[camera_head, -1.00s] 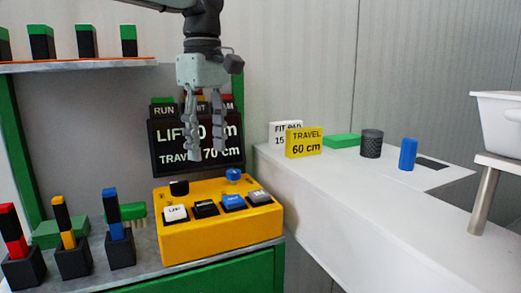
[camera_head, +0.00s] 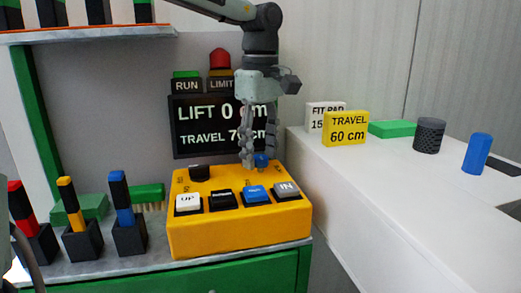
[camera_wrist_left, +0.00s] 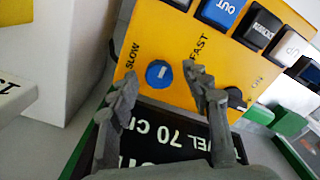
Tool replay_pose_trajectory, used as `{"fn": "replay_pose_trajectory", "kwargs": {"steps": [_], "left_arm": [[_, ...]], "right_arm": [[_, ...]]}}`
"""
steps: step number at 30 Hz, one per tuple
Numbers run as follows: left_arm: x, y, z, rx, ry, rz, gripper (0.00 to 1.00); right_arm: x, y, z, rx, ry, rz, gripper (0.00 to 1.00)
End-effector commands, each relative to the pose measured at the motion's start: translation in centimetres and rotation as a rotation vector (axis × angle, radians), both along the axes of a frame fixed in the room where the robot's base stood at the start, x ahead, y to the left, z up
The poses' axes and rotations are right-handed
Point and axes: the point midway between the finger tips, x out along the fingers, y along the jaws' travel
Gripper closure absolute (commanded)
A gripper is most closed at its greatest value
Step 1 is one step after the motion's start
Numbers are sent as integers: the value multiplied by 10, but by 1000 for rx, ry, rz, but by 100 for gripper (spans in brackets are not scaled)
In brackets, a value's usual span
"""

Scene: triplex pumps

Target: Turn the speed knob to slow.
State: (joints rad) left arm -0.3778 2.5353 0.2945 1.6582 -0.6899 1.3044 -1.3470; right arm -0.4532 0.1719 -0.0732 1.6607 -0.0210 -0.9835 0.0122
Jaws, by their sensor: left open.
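The yellow control box (camera_head: 240,235) sits on the bench. Its speed knob is blue and stands at the back right; in the head view only part of the knob (camera_head: 261,160) shows behind my gripper. In the left wrist view the blue knob (camera_wrist_left: 158,73) lies between the words SLOW and FAST, with a short pale mark on its top. My left gripper (camera_head: 248,160) points down at the knob and is open. In the wrist view its two fingers (camera_wrist_left: 160,88) stand on either side of the knob, apart from each other; contact cannot be told. My right gripper is not in view.
A black knob (camera_head: 200,173) and UP, DOWN, OUT and IN buttons share the box. The display (camera_head: 190,125) behind reads LIFT 0 cm and TRAVEL 7-something, partly covered. Colored sticks in black holders (camera_head: 129,236) stand left. A white counter (camera_head: 370,190) is right.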

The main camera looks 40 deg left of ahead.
Motion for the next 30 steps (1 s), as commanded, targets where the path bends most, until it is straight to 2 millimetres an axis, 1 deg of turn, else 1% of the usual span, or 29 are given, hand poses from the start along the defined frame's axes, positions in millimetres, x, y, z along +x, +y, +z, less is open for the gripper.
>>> {"fn": "replay_pose_trajectory", "kwargs": {"steps": [7,8,19,20,26,30], "left_arm": [[0,0,-2,0,-1,0,51],[0,0,-2,0,-1,0,53],[0,0,-1,0,-1,0,99],[0,0,-1,0,-1,0,100],[0,0,-1,0,-1,13,100],[0,0,-1,0,-1,54,100]], "right_arm": [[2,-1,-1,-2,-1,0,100],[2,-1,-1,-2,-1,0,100],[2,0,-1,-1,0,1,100],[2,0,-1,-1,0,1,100],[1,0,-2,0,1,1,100],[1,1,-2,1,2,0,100]]}}
